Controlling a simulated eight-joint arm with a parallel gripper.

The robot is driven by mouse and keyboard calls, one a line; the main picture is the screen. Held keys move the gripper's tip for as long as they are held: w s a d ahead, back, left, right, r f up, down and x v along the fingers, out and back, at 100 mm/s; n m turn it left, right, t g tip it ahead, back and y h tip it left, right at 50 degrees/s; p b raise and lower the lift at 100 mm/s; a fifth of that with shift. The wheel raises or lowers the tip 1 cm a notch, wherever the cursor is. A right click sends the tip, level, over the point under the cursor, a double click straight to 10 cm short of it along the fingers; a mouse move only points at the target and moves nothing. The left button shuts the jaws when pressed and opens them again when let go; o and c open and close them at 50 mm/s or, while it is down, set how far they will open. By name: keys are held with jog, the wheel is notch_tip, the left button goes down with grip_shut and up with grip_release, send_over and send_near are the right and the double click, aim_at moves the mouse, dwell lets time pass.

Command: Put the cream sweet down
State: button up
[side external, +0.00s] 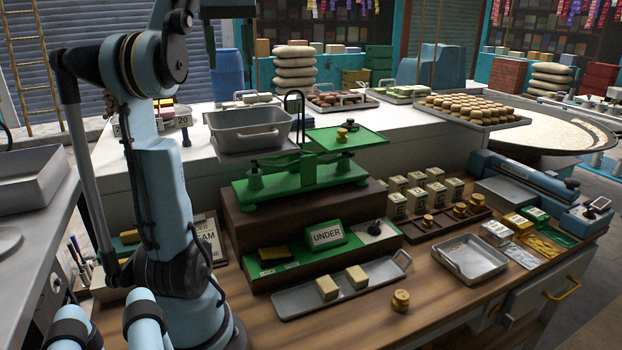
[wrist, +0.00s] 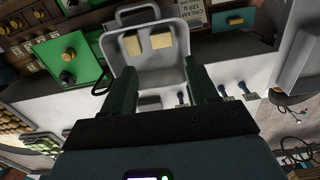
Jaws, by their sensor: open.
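My gripper (wrist: 162,70) is open, with its two fingers apart and nothing between them. It hangs over the grey pan (wrist: 176,70) in the wrist view. Two cream sweets, a left one (wrist: 132,45) and a right one (wrist: 161,38), lie side by side in that pan near its handled end, clear of the fingers. In the side view the grey pan (side external: 248,125) sits on the left of the green scale (side external: 300,180); its front wall hides the sweets. Two more cream blocks (side external: 327,287) (side external: 357,277) lie on a long grey tray (side external: 298,300).
An "UNDER" sign (side external: 326,235) stands in front.

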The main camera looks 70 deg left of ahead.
jog(key=w+d+f+m+t+y, duration=0.2)
jog(key=w+d+f+m+t, duration=0.1)
jog(key=w+d+f+m, duration=0.75)
jog(key=w+d+f+m+t+h, duration=0.1)
jog(key=d+f+m+t, duration=0.1)
jog(key=d+f, duration=0.5)
jog(key=w+d+f+m+t+h, duration=0.1)
jog(key=d+f+m, duration=0.4)
jog(key=f, duration=0.5)
jog(key=w+d+t, duration=0.1)
jog(key=d, duration=0.1)
jog(key=shift+w+d+f, duration=0.25)
jog(key=shift+d, duration=0.15)
